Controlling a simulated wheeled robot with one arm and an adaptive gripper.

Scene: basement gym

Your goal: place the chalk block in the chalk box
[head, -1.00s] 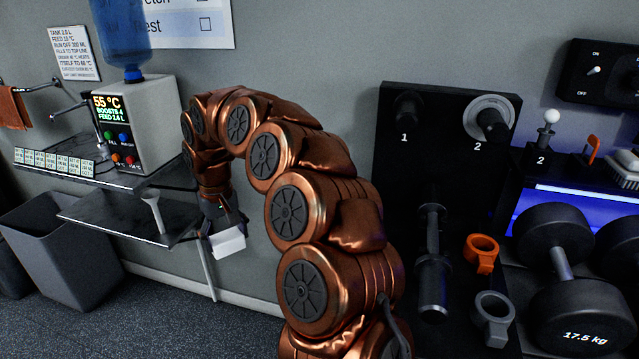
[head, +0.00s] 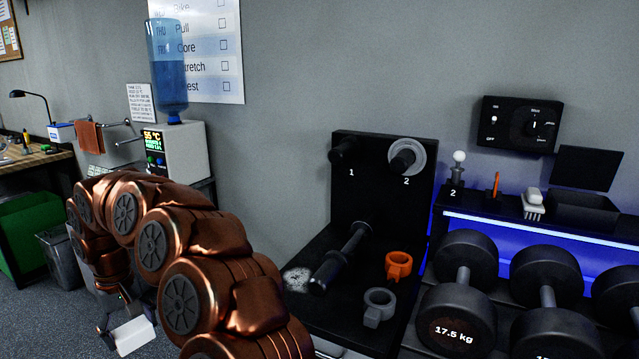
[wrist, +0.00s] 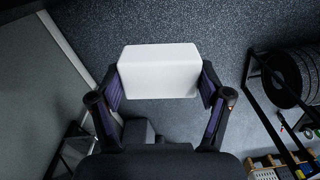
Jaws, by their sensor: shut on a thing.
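The white chalk block (head: 133,335) is held low at the lower left of the head view, above the floor. My gripper (head: 116,322) is shut on it. In the wrist view the block (wrist: 158,70) sits between the two fingers of my gripper (wrist: 161,86), with dark floor beyond it. A black open-topped box with a raised lid (head: 582,212) stands on the rack's top shelf at the right. It looks like the chalk box, but no label shows and its inside is hidden. My gripper is far to its left and lower.
A white brush (head: 533,204) stands just left of the black box. A shelf with several dumbbells (head: 464,287) is below. A black bench (head: 327,310) with orange and grey collars and a white powdery patch stands in the middle. Open floor shows at left.

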